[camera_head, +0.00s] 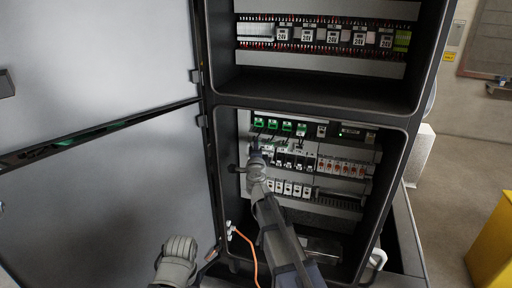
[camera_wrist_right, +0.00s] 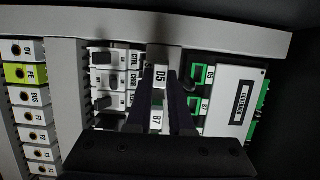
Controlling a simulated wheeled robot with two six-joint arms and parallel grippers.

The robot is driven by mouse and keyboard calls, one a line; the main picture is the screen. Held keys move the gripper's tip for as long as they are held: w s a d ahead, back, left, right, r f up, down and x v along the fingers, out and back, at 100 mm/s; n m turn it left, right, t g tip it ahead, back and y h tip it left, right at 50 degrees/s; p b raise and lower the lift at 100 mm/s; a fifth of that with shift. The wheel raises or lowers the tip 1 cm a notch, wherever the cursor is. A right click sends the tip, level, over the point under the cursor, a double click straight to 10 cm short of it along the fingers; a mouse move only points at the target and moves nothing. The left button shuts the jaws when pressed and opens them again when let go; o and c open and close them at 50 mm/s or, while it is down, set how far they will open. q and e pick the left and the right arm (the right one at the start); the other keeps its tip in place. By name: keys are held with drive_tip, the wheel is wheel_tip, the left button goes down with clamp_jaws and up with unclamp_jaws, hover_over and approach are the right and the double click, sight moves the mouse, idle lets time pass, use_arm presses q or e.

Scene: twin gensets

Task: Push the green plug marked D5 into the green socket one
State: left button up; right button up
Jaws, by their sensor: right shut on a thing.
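The plug marked D5 (camera_wrist_right: 160,76) shows its white label between the fingertips of my right gripper (camera_wrist_right: 161,84), which is shut on it. In the head view the right gripper (camera_head: 255,150) is inside the lower cabinet bay, just below the left end of the green socket row (camera_head: 272,124). In the wrist view a green socket (camera_wrist_right: 197,76) is to the right of the held plug, apart from it, and another green socket (camera_wrist_right: 194,104) is below that one. The plug's green body is hidden. A grey part that seems to be my left gripper (camera_head: 177,262) is at the bottom; its jaws cannot be made out.
A label marked B7 (camera_wrist_right: 156,120) shows between my right fingers. Dark switches (camera_wrist_right: 104,80) are close on the left, and a white module (camera_wrist_right: 238,97) is on the right. The cabinet's side frame (camera_head: 392,185) bounds the bay. An open door (camera_head: 100,190) stands on the left.

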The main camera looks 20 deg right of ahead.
clamp_jaws()
drive_tip(key=shift+s+a, duration=0.2)
drive_tip(key=shift+s, duration=0.1)
idle(0.5)
drive_tip(key=shift+s+a, duration=0.4)
drive_tip(key=shift+s, duration=0.2)
drive_tip(key=s+a, duration=0.1)
drive_tip(key=s, duration=0.1)
drive_tip(key=s+a, duration=0.1)
drive_tip(key=s, duration=0.1)
drive_tip(key=shift+a, duration=0.4)
drive_tip(key=shift+r, duration=0.1)
idle(0.5)
